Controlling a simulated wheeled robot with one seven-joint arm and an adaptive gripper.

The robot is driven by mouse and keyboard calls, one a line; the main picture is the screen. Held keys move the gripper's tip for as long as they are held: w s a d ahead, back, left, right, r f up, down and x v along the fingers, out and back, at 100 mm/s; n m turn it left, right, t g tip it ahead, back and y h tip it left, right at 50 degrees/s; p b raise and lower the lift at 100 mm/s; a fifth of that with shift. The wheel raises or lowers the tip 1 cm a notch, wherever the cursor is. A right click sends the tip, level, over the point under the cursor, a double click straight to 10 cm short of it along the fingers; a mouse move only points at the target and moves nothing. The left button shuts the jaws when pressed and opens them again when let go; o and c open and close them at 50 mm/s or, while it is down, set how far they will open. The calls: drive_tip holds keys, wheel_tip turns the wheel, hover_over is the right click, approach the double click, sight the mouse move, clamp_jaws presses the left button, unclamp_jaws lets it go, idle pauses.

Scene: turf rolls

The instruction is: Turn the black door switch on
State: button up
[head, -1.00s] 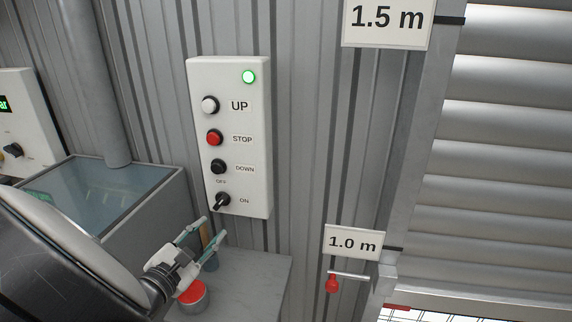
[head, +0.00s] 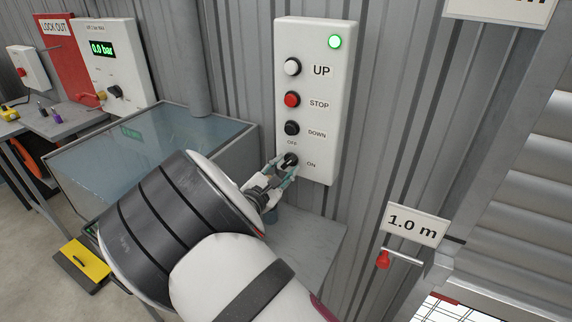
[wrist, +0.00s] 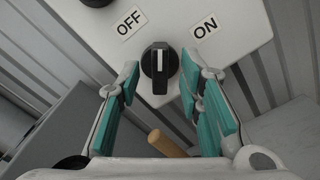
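The black door switch (head: 290,160) is the lowest control on the white door panel (head: 340,110). In the wrist view the switch (wrist: 159,68) has a raised bar with a white mark at its upper end. The mark points between the OFF label (wrist: 131,21) at upper left and the ON label (wrist: 206,25) at upper right. My gripper (head: 284,168) is at the switch, partly covering it in the head view. Its teal-padded fingers are open, one on each side of the bar, with visible gaps. I cannot tell the depth of the fingertips around it.
Above the switch are the black DOWN button (head: 292,128), red STOP button (head: 292,100), white UP button (head: 292,67) and a lit green lamp (head: 335,42). A grey table (head: 318,240) lies below. A glass-topped tank (head: 150,140) stands left. A red-handled lever (head: 384,260) is at right.

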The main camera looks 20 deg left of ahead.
drive_tip(key=shift+w+d, duration=0.1)
drive_tip(key=shift+w, duration=0.8)
clamp_jaws()
